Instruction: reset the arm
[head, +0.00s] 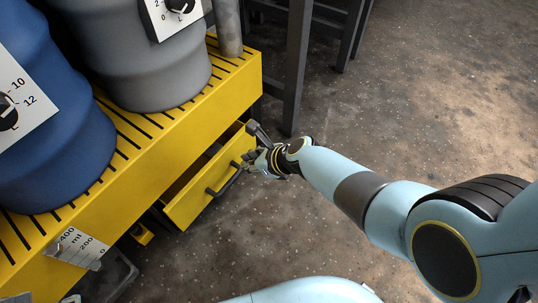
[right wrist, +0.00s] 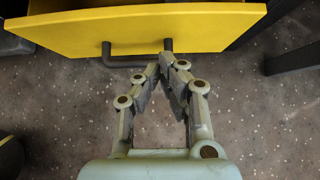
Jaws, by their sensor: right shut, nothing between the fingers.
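My right gripper (head: 262,160) is at the dark handle (head: 224,181) of a yellow drawer (head: 192,196) in the head view. The drawer stands partly pulled out of the yellow slotted platform. In the right wrist view my right gripper (right wrist: 167,62) is shut with nothing between its fingers. Its fingertips are close to the drawer handle (right wrist: 125,62); I cannot tell whether they touch it. The yellow drawer front (right wrist: 150,28) spans the top of that view. My left gripper is not in view.
A blue drum (head: 60,135) and a grey drum (head: 150,55) stand on the yellow slotted platform (head: 130,150). A dark metal frame leg (head: 297,70) stands behind my right gripper. The floor (head: 430,80) to the right is clear.

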